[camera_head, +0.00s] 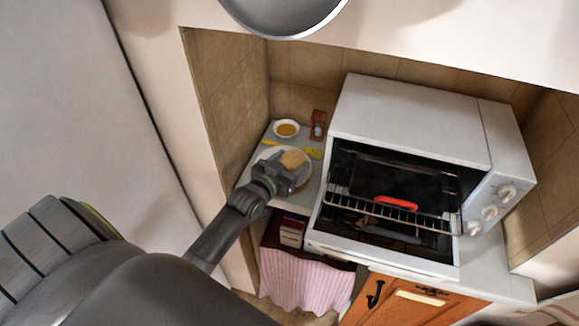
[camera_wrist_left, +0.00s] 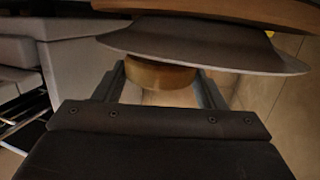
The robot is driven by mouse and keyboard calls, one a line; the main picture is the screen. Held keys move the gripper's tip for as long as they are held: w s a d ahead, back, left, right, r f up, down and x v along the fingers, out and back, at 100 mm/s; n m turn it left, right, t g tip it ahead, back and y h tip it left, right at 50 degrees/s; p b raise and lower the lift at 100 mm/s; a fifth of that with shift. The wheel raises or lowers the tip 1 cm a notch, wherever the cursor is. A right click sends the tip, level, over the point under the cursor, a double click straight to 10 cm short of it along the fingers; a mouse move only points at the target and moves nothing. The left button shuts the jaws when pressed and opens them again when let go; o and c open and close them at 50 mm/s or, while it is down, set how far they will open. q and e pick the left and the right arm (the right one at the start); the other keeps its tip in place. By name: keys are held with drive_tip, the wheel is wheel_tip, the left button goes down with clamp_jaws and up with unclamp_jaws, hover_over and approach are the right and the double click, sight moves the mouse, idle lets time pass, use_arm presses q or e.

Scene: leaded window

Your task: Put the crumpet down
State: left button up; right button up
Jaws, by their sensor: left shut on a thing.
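A pale golden crumpet (camera_head: 292,159) is over a white round plate (camera_head: 302,177) on the narrow counter left of the oven. My left gripper (camera_head: 287,175) is shut on the crumpet, which shows between its fingers in the left wrist view (camera_wrist_left: 160,76). That view appears upside down, and the plate's rim (camera_wrist_left: 205,52) lies close along the crumpet's underside. I cannot tell whether the two touch. My gripper hides part of the plate in the head view. My right gripper is not in view.
A small white bowl (camera_head: 286,129) with orange-brown contents and a wooden-framed item (camera_head: 318,125) stand behind the plate. A yellow item (camera_head: 312,152) lies beside it. The white toaster oven (camera_head: 415,120) is close on the right, open, with its wire rack (camera_head: 390,212) showing. A tiled wall (camera_head: 225,95) bounds the left.

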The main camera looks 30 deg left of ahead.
use_arm(q)
drive_tip(key=shift+f, duration=0.95)
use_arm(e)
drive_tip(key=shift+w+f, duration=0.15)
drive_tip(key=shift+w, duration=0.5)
use_arm(q)
drive_tip(key=shift+f, duration=0.2)
drive_tip(key=o, duration=1.1)
drive_tip(key=shift+c, duration=0.2)
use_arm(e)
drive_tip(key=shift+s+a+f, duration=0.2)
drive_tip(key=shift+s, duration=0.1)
use_arm(q)
drive_tip(key=shift+r, duration=0.15)
